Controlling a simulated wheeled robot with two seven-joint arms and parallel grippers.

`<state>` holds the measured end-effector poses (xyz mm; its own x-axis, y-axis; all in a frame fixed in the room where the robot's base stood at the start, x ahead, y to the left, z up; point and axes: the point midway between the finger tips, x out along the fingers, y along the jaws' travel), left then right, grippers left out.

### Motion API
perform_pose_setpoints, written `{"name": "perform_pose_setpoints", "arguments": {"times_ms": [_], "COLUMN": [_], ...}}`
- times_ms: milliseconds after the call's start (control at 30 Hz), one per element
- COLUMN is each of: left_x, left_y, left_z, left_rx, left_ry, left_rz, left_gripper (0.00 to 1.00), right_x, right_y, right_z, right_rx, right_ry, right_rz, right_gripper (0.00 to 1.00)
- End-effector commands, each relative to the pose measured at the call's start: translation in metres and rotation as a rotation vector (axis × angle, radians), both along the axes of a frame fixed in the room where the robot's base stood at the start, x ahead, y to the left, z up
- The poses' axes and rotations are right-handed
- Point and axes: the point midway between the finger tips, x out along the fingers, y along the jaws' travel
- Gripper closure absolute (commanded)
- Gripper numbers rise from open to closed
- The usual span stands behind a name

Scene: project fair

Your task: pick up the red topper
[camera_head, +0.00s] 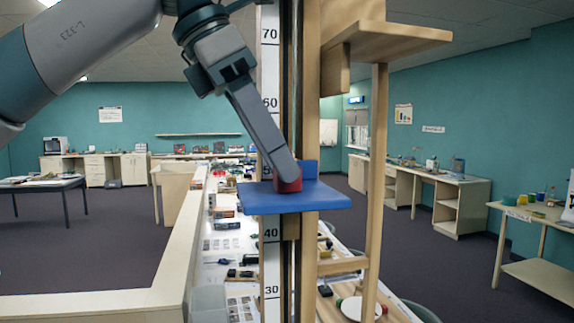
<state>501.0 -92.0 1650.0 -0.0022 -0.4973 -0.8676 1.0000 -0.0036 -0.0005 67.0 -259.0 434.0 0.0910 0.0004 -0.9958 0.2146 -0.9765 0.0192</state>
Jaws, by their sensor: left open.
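The red topper (290,186) is a small red piece on the blue platform (318,203), near its back part. My left gripper (282,172) reaches down from the upper left, its fingers right over the topper and covering its upper part. The gripper is open; its fingers overlap in this view, so I cannot tell whether they touch the topper. The blue platform has a raised blue block at its back and sits in front of an upright scale with numbers. My right gripper is not in view.
A tall wooden frame with a post (375,190) and an overhanging wooden top (390,40) stands just right of the platform. The scale strip (271,255) runs vertically beside it. A long table with small items lies below and behind. A pale low wall (170,270) stands at left.

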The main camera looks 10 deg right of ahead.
Motion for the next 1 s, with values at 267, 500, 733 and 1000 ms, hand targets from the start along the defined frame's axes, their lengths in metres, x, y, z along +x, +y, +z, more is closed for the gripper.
{"name": "perform_pose_setpoints", "arguments": {"times_ms": [267, 500, 733, 1000], "left_x": [-0.0004, -0.0003, -0.0003, -0.0003], "left_y": [-0.0069, -0.0068, -0.0067, -0.0067], "left_z": [-0.0134, -0.0132, -0.0130, -0.0130], "left_rx": [0.000, 0.000, 0.000, 0.000], "left_ry": [0.000, 0.000, 0.000, 0.000], "left_rz": [0.000, 0.000, 0.000, 0.000], "left_gripper": [0.53, 0.53, 0.72, 0.97], "right_x": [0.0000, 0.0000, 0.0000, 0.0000], "right_y": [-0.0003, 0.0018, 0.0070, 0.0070], "right_z": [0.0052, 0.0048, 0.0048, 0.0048], "right_rx": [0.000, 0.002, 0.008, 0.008], "right_ry": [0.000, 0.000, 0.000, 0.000], "right_rz": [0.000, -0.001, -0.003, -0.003], "right_gripper": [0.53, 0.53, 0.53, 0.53]}}
